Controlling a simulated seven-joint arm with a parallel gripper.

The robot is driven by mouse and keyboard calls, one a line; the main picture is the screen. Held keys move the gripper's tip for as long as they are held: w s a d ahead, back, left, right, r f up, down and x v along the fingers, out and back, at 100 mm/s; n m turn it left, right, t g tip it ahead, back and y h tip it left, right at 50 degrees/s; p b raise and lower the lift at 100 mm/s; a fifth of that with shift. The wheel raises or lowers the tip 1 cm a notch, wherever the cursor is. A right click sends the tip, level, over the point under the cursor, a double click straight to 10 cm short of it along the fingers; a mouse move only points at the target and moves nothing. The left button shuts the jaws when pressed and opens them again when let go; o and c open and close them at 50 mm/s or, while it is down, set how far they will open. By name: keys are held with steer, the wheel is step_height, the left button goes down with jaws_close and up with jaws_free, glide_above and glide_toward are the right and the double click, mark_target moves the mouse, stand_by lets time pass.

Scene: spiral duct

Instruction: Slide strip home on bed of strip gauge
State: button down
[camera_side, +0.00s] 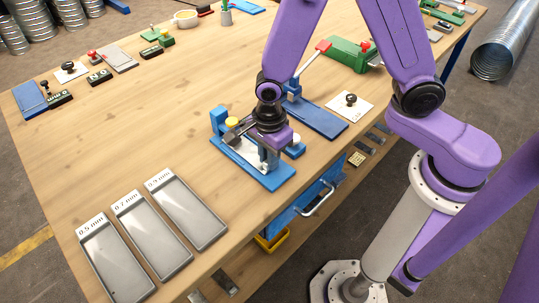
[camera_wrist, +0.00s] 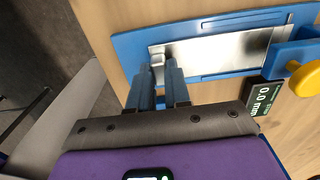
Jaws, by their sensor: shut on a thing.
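The strip gauge has a blue bed (camera_side: 270,183), which also shows in the wrist view (camera_wrist: 128,50). A shiny metal strip (camera_wrist: 215,50) lies lengthwise on the bed, its right end near the blue gauge head with the yellow knob (camera_wrist: 304,78). The dark display (camera_wrist: 264,97) beside the head reads 0.0 mm. My gripper (camera_wrist: 159,68) is shut on the strip at its left end, low over the bed. In the side view my gripper (camera_side: 268,152) and wrist hide much of the strip. Whether the strip touches a stop cannot be told.
Grey trays marked 0.5 mm (camera_side: 117,262), 0.7 mm (camera_side: 153,233) and 0.9 mm (camera_side: 187,208) lie at the table's front left. Another blue fixture (camera_side: 316,118) and a white plate with a black knob (camera_side: 349,105) stand behind. The table's left middle is clear.

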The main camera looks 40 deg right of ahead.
steer(key=shift+w+f, duration=0.15)
steer(key=shift+w, duration=0.15)
steer(key=shift+c, duration=2.2)
jaws_free()
steer(key=shift+r, duration=3.55)
steer(key=shift+s+d+r+n, duration=0.25)
steer(key=shift+s+r+n, duration=0.05)
steer(key=shift+n, duration=0.5)
steer(key=s+d+r+n, duration=0.4)
steer(key=s+d+n, duration=0.2)
steer(key=n, duration=0.8)
steer(key=s+d+r+n, duration=0.4)
steer(key=s+d+n, duration=0.2)
steer(key=s+n, duration=0.5)
steer(key=n, duration=0.4)
steer(key=shift+s, duration=0.15)
